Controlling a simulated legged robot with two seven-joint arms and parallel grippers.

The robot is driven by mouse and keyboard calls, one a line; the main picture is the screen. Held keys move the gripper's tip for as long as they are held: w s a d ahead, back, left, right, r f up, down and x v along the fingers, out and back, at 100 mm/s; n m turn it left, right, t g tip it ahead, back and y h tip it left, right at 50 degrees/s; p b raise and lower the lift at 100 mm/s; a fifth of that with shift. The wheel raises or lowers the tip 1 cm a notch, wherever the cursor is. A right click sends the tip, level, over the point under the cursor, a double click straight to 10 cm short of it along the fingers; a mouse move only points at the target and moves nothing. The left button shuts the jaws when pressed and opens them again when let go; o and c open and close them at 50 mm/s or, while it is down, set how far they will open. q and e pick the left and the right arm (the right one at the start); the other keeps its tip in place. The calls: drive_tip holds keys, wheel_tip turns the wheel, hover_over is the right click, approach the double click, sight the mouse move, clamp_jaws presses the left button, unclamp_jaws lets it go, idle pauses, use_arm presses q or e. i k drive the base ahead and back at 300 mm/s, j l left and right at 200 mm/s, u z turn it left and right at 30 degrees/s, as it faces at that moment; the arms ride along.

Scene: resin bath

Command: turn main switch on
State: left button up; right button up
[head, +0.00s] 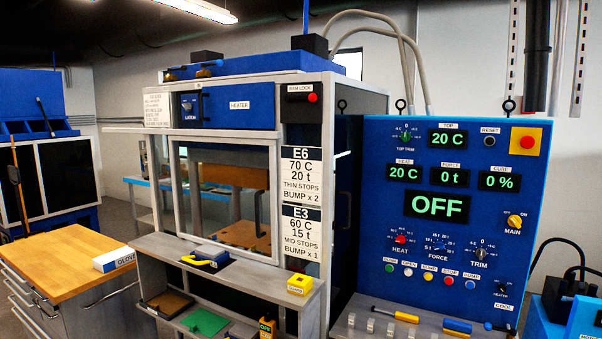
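The main switch (514,221) is a small yellow-orange knob above a "MAIN" label. It sits at the right side of the blue control panel (375,160), right of the large display (436,205), which reads "OFF" in green. The knob's exact angle is too small to tell. Smaller displays above read 20 C, 20 C, 0 t and 0 %. Neither of my grippers shows in the head view, and nothing covers the switch.
A red button on a yellow plate (527,141) is above the switch. Heat (400,239), force and trim knobs and a row of coloured buttons lie lower on the panel. A grey ledge with tools (405,317) juts out below. The press cabinet (225,215) stands left.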

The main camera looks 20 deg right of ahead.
sight(514, 221)
drive_tip(key=z, duration=1.4)
